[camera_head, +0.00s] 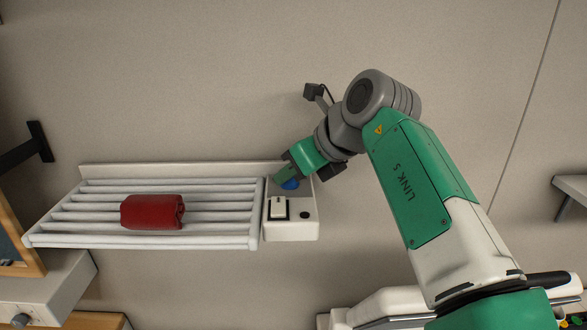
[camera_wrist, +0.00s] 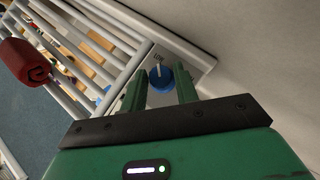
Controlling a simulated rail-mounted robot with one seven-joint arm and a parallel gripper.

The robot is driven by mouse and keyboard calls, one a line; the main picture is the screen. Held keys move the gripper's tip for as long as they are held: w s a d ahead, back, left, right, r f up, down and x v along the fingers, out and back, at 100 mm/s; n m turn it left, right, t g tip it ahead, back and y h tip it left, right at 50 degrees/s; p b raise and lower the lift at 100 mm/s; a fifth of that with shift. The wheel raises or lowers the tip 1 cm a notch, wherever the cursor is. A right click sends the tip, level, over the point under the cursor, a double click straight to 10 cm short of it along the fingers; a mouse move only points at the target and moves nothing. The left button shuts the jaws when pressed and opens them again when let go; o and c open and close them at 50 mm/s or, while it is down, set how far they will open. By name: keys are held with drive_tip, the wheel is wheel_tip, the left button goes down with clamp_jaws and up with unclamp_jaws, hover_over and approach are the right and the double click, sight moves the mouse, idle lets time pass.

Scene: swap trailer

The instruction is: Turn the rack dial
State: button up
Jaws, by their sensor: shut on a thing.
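The rack dial (camera_wrist: 160,79) is a blue round knob with a pale pointer, on the rack's control box. A small label sits just beyond it in the wrist view. In the head view the dial (camera_head: 290,184) is partly covered by my gripper (camera_head: 285,177). In the wrist view my gripper (camera_wrist: 160,92) has its two green fingers on either side of the dial, shut on it. The white slatted rack (camera_head: 90,240) is fixed to the wall, with its control box (camera_head: 291,231) at the right end.
A dark red rolled item (camera_head: 150,212) lies on the rack slats, left of the box; it also shows in the wrist view (camera_wrist: 22,62). The box carries a white rocker switch (camera_head: 278,207) and a dark round button (camera_head: 305,215). A dark bracket (camera_head: 25,150) is on the wall at left.

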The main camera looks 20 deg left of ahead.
drive_tip(key=shift+f, duration=0.1)
drive_tip(key=o, duration=0.7)
drive_tip(key=shift+d, duration=0.1)
drive_tip(key=b+v, duration=0.2)
drive_tip(key=v, duration=0.5)
drive_tip(key=shift+d+r, duration=0.25)
drive_tip(key=shift+s, duration=0.1)
